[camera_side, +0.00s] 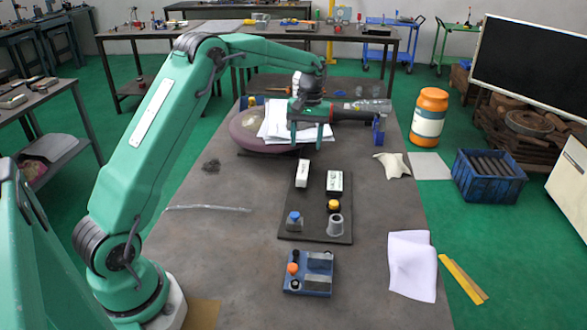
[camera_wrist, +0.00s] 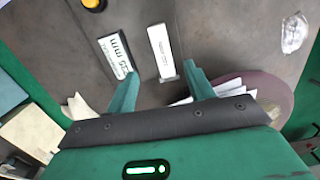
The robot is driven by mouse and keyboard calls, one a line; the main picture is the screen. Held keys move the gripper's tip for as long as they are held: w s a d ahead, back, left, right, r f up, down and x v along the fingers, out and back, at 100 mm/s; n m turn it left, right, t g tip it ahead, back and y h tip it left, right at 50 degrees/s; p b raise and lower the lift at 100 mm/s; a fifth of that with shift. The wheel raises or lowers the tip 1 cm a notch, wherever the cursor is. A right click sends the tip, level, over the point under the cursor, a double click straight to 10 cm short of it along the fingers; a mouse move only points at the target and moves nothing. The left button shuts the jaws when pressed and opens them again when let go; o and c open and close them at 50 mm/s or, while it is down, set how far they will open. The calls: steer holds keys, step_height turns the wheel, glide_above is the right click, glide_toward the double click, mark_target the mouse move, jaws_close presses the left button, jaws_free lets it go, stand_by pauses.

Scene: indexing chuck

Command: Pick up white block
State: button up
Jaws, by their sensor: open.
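A plain white block (camera_side: 302,173) lies at the far left of a dark board (camera_side: 290,237) in the side view. A second white-topped block (camera_side: 334,180) with dark edges and markings lies to its right. In the wrist view, the plain block (camera_wrist: 161,52) appears ahead of and between my fingertips, and the marked block (camera_wrist: 117,55) is left of it. My gripper (camera_side: 306,147) is open and empty, pointing down, beyond the blocks in the side view. It also shows in the wrist view (camera_wrist: 161,70). I see no contact with either block.
A round purple pad (camera_side: 243,132) with white papers (camera_side: 275,125) lies near my gripper. The board also carries a blue knob (camera_side: 293,220), a yellow knob (camera_side: 333,206) and a grey cone (camera_side: 335,226). A blue fixture (camera_side: 318,277) stands in front. The table's left front is mostly clear.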

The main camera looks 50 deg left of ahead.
mark_target(303, 169)
steer(key=shift+w+a+f, duration=0.25)
steer(key=shift+f, duration=0.3)
steer(key=shift+w+a+f, duration=0.2)
steer(key=shift+a+f, duration=0.05)
steer(key=shift+f, duration=0.3)
steer(key=shift+s+f, duration=0.2)
steer(key=shift+f, duration=1.1)
steer(key=shift+s+d+f, duration=0.1)
steer(key=shift+s+f, duration=0.1)
steer(key=shift+f, duration=1.1)
steer(key=shift+s+d+f, duration=0.1)
steer(key=shift+s+f, duration=0.05)
steer(key=shift+f, duration=1.15)
steer(key=shift+r, duration=0.1)
jaws_close()
